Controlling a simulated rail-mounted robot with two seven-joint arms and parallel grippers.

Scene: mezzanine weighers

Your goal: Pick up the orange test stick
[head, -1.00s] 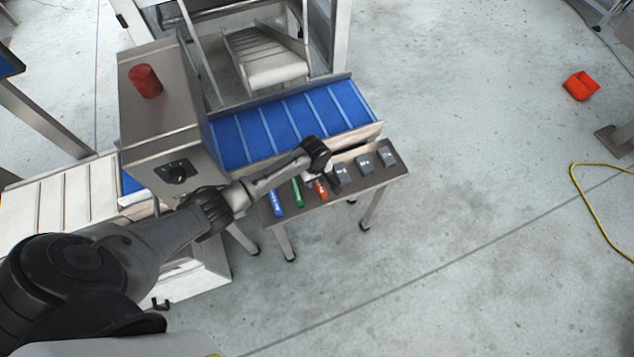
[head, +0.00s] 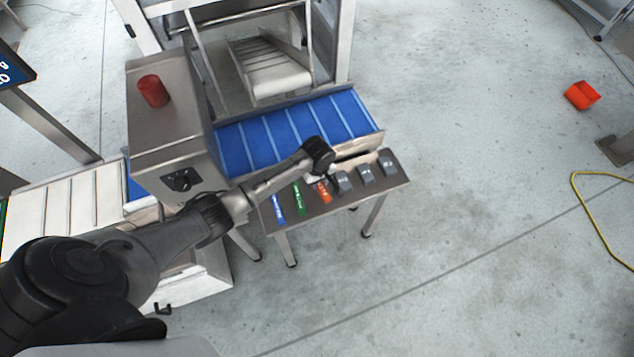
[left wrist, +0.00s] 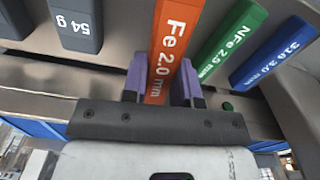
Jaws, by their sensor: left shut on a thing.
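The orange test stick (left wrist: 174,45), marked "Fe 2.0 mm", stands out in the left wrist view between the two purple fingers of my left gripper (left wrist: 165,85). The fingers are shut on it. In the head view the orange stick (head: 323,193) shows at the small side table, just below my left gripper (head: 321,172), whose fingertips are mostly hidden by the wrist. I cannot tell whether the stick is clear of the table top. My right gripper is not in view.
A green stick (head: 299,198) and a blue stick (head: 278,208) lie left of the orange one on the table (head: 330,208). Several grey weights, one here (head: 366,173), sit to its right. The blue conveyor (head: 295,130) runs close behind. Open floor lies to the right.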

